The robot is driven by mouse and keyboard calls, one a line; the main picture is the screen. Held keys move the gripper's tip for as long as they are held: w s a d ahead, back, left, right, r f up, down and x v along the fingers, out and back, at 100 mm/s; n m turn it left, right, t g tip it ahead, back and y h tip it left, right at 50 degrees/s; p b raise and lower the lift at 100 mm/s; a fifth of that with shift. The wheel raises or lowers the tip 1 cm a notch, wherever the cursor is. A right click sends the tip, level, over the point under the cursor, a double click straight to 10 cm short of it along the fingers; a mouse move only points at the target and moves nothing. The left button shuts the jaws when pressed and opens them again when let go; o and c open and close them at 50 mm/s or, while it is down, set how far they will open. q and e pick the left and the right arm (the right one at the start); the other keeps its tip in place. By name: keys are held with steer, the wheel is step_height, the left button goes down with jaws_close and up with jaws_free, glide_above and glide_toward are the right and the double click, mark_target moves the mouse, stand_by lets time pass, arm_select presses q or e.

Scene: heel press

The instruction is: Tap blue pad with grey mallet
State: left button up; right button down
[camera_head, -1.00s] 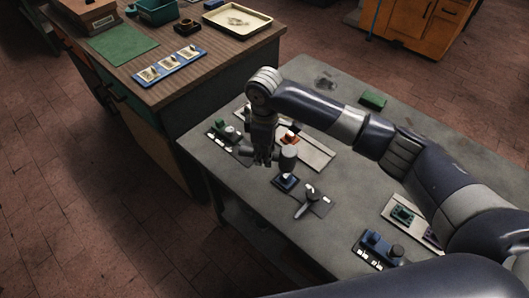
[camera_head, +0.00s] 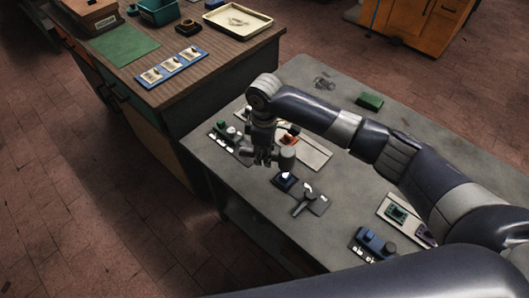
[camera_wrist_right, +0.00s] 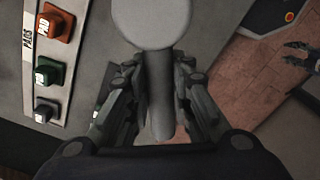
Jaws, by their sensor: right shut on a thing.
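The grey mallet has a round head (camera_head: 288,156) that stands out to the right of my right gripper (camera_head: 264,155). The gripper is shut on its handle (camera_wrist_right: 160,95). In the right wrist view the pale head (camera_wrist_right: 151,22) fills the top middle, beyond the fingers (camera_wrist_right: 158,78).
An orange pad (camera_wrist_right: 57,22), a green pad (camera_wrist_right: 49,71) and a dark pad (camera_wrist_right: 45,109) stand on a pale strip. A blue piece (camera_head: 372,240) is near the front edge.

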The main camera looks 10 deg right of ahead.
steer(key=shift+w, duration=0.1)
step_height(320, 180, down, 6)
steer(key=b, duration=0.3)
steer(key=shift+r, duration=0.15)
steer(key=shift+r+p, duration=0.45)
step_height(320, 180, up, 5)
steer(key=p, duration=0.5)
steer(key=shift+f, duration=0.2)
